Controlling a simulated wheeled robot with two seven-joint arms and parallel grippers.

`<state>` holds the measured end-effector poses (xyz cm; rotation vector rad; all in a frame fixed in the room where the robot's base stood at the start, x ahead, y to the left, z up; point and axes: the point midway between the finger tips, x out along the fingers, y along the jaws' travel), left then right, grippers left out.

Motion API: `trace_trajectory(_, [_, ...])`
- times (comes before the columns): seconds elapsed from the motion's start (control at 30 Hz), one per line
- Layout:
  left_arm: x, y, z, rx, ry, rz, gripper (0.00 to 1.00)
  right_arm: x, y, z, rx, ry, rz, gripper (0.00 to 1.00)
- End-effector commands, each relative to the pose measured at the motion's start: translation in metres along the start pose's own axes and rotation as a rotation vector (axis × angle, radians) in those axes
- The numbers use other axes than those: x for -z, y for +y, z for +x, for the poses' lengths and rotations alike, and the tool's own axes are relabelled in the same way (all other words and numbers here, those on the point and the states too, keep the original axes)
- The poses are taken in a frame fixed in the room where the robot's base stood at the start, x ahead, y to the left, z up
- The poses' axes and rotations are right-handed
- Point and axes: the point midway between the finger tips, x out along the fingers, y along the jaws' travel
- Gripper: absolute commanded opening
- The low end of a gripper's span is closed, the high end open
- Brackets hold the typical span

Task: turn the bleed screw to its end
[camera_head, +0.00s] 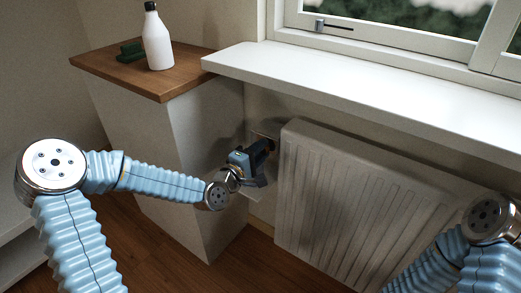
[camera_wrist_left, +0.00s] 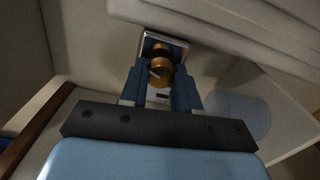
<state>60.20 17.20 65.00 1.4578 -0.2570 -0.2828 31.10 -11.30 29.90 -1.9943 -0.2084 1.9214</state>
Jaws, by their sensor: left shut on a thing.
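The bleed screw (camera_wrist_left: 160,72) is a brass-coloured round piece in the left wrist view, standing out from a small square metal plate (camera_wrist_left: 178,46). My left gripper (camera_wrist_left: 162,84) is shut on it, with one blue finger on each side. In the head view my left gripper (camera_head: 265,145) is at the left end of the white radiator (camera_head: 350,195), and it hides the screw there. My right arm shows at the lower right of the head view, but its gripper is out of frame.
A white windowsill (camera_head: 370,80) juts out above the radiator. A wood-topped cabinet (camera_head: 110,65) stands to the left, with a white bottle (camera_head: 157,40) and a dark green object (camera_head: 131,52) on it. The wooden floor (camera_head: 245,265) in front is clear.

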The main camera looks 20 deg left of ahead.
Motion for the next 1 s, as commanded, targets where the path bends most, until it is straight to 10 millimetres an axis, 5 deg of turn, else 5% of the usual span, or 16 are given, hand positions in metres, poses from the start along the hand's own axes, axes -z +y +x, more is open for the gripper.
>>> trace_trajectory(0.9, [0.0014,-0.0029,-0.0007,0.005,0.004,-0.179,0.01,-0.001,-0.0029,-0.0036,0.002,-0.003,-0.002,0.69])
trace_trajectory(0.93, [0.0014,-0.0029,-0.0007,0.005,0.004,-0.179,0.34,-0.001,-0.0029,-0.0036,0.002,-0.003,-0.002,0.69])
trace_trajectory(1.0, [0.0012,-0.0026,-0.0007,0.004,0.003,-0.178,0.45,-0.001,-0.0029,-0.0036,0.002,-0.003,-0.002,0.69])
